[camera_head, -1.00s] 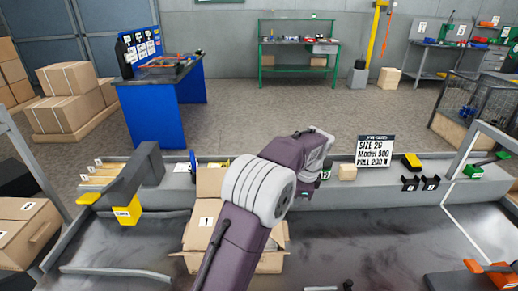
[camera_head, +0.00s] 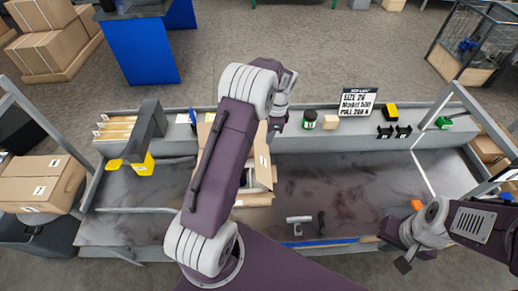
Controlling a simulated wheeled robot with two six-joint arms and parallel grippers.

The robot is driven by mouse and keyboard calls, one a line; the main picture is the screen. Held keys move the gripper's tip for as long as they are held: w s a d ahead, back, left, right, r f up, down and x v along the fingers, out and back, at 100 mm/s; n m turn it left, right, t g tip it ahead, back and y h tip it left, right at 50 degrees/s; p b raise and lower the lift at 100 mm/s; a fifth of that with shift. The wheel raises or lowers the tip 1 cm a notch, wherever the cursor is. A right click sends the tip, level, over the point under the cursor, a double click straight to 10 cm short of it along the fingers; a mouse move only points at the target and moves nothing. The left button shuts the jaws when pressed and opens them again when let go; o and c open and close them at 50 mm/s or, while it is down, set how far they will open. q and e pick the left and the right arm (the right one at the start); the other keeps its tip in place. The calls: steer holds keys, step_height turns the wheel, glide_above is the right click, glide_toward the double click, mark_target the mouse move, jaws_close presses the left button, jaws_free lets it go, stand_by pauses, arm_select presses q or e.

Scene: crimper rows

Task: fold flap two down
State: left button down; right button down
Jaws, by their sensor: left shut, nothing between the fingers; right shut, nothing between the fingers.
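An open cardboard box (camera_head: 262,200) stands on the grey bench, largely hidden behind my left arm. One flap (camera_head: 204,133) stands up at its back left, and another flap (camera_head: 262,155) stands on its right side with a small pale label. I cannot read the label, so I cannot tell which flap is flap two. My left gripper (camera_head: 276,127) points down near the box's back right edge, shut and empty; I cannot tell whether it touches a flap. My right gripper (camera_head: 402,265) is shut and empty near the bench's front right, well apart from the box.
A sign (camera_head: 357,102), a dark green-topped jar (camera_head: 309,119) and a small wooden block (camera_head: 330,122) stand on the back ledge. A yellow-and-grey fixture (camera_head: 142,165) is left of the box. A grey tool (camera_head: 299,220) lies in front.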

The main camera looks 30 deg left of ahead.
arm_select(q)
glide_toward(258, 157)
step_height(258, 157, down, 3)
steer(key=d, duration=0.2)
steer(key=shift+s+a+f+p, duration=0.25)
steer(key=shift+a+f+p, duration=0.25)
steer(key=shift+a+f, duration=0.5)
steer(key=shift+s+a, duration=0.15)
steer(key=shift+a, duration=0.15)
